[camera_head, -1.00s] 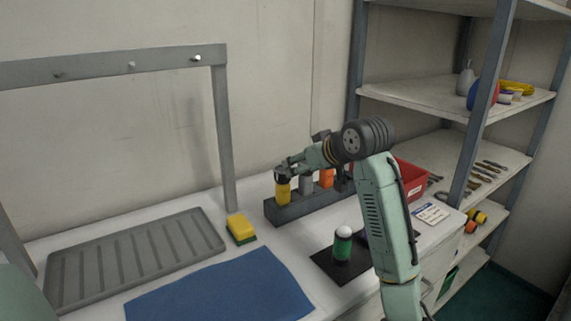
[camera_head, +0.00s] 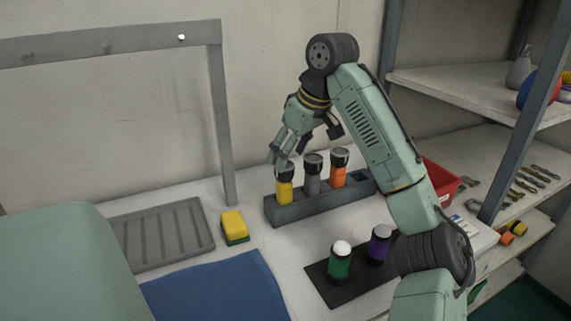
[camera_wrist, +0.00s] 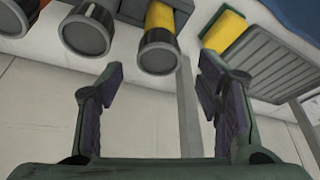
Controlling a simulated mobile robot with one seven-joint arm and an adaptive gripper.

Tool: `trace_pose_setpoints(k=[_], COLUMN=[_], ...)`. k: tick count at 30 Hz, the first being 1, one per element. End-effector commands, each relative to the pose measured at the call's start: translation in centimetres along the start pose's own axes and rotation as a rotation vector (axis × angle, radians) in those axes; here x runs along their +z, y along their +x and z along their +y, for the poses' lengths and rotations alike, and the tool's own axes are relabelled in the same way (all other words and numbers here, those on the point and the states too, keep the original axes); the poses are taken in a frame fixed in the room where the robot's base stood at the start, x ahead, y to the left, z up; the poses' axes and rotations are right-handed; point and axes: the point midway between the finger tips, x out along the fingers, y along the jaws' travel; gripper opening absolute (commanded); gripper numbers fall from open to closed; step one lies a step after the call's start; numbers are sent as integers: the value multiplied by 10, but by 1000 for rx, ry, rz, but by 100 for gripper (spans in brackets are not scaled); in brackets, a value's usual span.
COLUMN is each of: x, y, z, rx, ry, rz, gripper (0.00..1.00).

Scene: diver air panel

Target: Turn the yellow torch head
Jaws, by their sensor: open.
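The yellow torch (camera_head: 285,190) stands upright in the left slot of a dark grey rack (camera_head: 320,205), its black and silver head (camera_head: 285,170) on top. In the wrist view its yellow body (camera_wrist: 161,17) and head (camera_wrist: 158,52) show at the top, between and beyond my fingertips. My gripper (camera_head: 278,160) is open and empty, just above and left of the yellow torch in the head view. In the wrist view my gripper (camera_wrist: 160,70) has its fingers well apart, with no finger seen touching the head. A grey torch (camera_head: 312,175) and an orange torch (camera_head: 338,170) stand beside it.
A green torch (camera_head: 340,262) and a purple torch (camera_head: 379,245) stand on a black mat (camera_head: 330,290). A yellow and green sponge (camera_head: 234,226), a grey drain tray (camera_head: 165,235) and a blue mat (camera_head: 215,290) lie left. A red bin (camera_head: 440,180) and shelves stand right.

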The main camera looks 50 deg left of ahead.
Motion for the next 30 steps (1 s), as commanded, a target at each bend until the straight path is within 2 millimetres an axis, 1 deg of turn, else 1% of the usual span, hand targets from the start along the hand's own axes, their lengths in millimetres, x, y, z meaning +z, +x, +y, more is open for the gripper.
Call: trace_pose_setpoints(k=[3,6,11,20,23,30], x=[0,0,0,0,0,0], y=[21,35,49,52,52,52], z=[0,0,0,0,0,0], rx=[-2,0,0,1,1,1], ry=[1,1,1,1,1,1], rz=[-1,-1,0,2,2,2], gripper=[60,60,60,60,55,38])
